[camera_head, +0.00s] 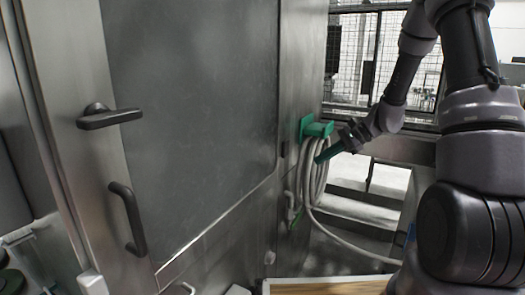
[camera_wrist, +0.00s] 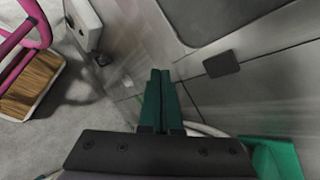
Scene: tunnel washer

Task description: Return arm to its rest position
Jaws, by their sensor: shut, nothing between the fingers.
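My gripper (camera_head: 321,157) has green fingers and is in the middle right of the head view, in front of the coiled grey hose on the machine's side. My arm reaches to it from the right side, bent at the elbow. In the wrist view the two green fingers of my gripper (camera_wrist: 159,75) lie side by side, shut with nothing between them. They point toward the metal machine wall. I cannot tell how far the fingertips are from the hose or the wall.
The grey machine door (camera_head: 195,110) has dark handles and fills the left. A green bracket (camera_head: 317,129) carries the hose (camera_head: 308,185) beside my gripper. A wooden surface (camera_head: 330,286) lies below. Pink tubing (camera_wrist: 42,28) and a wooden step (camera_wrist: 30,85) stand on the floor.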

